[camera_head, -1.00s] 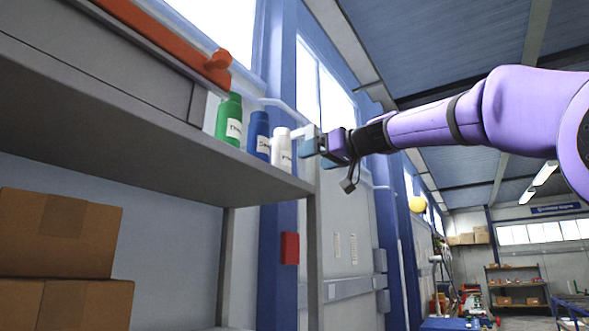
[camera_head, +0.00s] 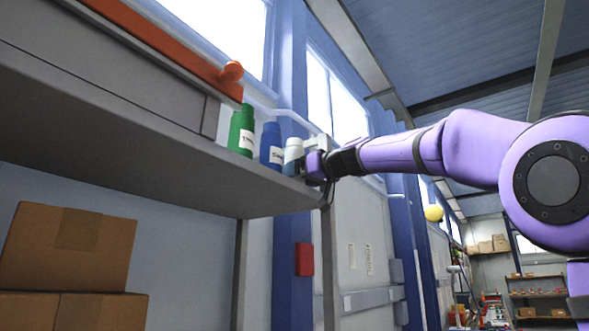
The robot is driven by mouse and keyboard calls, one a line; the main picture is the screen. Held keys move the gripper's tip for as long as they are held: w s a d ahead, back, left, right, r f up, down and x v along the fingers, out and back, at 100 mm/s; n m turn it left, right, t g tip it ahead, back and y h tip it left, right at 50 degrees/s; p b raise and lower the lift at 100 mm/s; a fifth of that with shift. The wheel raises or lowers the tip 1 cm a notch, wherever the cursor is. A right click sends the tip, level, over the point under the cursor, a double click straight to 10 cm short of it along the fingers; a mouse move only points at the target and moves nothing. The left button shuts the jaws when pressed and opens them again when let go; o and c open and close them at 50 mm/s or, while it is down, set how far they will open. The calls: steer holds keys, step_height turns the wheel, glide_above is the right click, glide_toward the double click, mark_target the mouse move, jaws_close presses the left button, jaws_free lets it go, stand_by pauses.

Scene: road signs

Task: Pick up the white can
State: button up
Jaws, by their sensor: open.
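The white can (camera_head: 292,154) stands upright near the right end of a high grey shelf (camera_head: 150,170), to the right of a blue bottle and a green bottle. My gripper (camera_head: 308,160) is at the can's right side, at about the can's height. The fingers are open and partly overlap the can's right edge in this view. I cannot tell whether a finger touches the can or how far the can lies between the fingers. The can's lower right part is hidden by the gripper.
The blue bottle (camera_head: 271,146) is close beside the can, and the green bottle (camera_head: 242,130) stands further left. A grey case (camera_head: 120,75) with an orange top sits on the shelf. Cardboard boxes (camera_head: 65,250) are below the shelf. The room to the right is open.

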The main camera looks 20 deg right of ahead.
steer(key=shift+w+a, duration=0.3)
steer(key=shift+w, duration=0.35)
steer(key=shift+s, duration=0.1)
steer(key=c, duration=1.3)
steer(key=shift+r, duration=0.2)
